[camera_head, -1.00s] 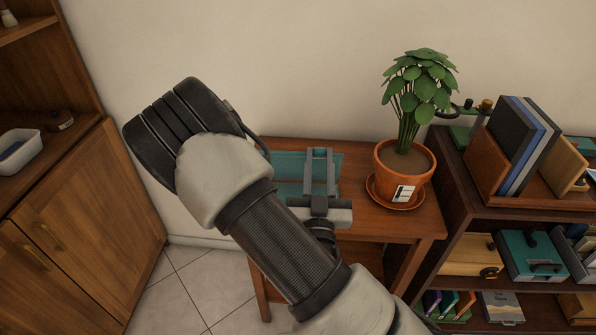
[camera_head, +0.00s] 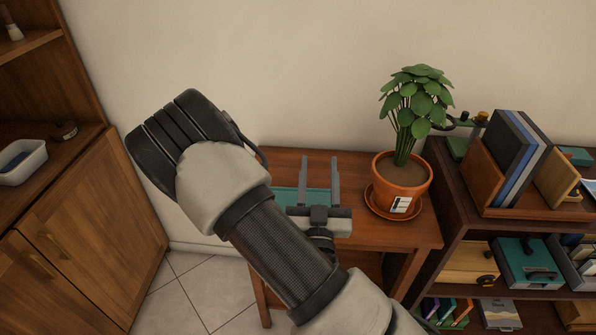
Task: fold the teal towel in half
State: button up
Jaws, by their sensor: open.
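The teal towel (camera_head: 284,199) lies on the small wooden table (camera_head: 285,163), partly hidden behind my arm and gripper. It shows as a narrow strip left of and between the fingers, with bare table behind its far edge. Its near part is hidden, so its layers and how its edges line up cannot be told. My gripper (camera_head: 320,160) is open and empty over the table. Its two grey fingers are spread apart and reach past the towel's far edge. Whether they touch the towel cannot be told.
A potted plant (camera_head: 402,182) on an orange saucer stands at the table's right side, close to my gripper. A shelf with books and boxes (camera_head: 530,262) is at right. A wooden cabinet (camera_head: 95,225) is at left. The table's back left is clear.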

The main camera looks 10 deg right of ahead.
jog(key=r+p, duration=0.1)
jog(key=p, duration=0.1)
jog(key=s+r+p, duration=0.1)
jog(key=r+p, duration=0.1)
jog(key=s+r+p, duration=0.1)
jog(key=r+p, duration=0.1)
jog(key=shift+s+a+r+p, duration=0.1)
jog(key=shift+a+r+p, duration=0.1)
jog(key=shift+p, duration=0.2)
jog(key=shift+d, duration=0.1)
dwell(0.4)
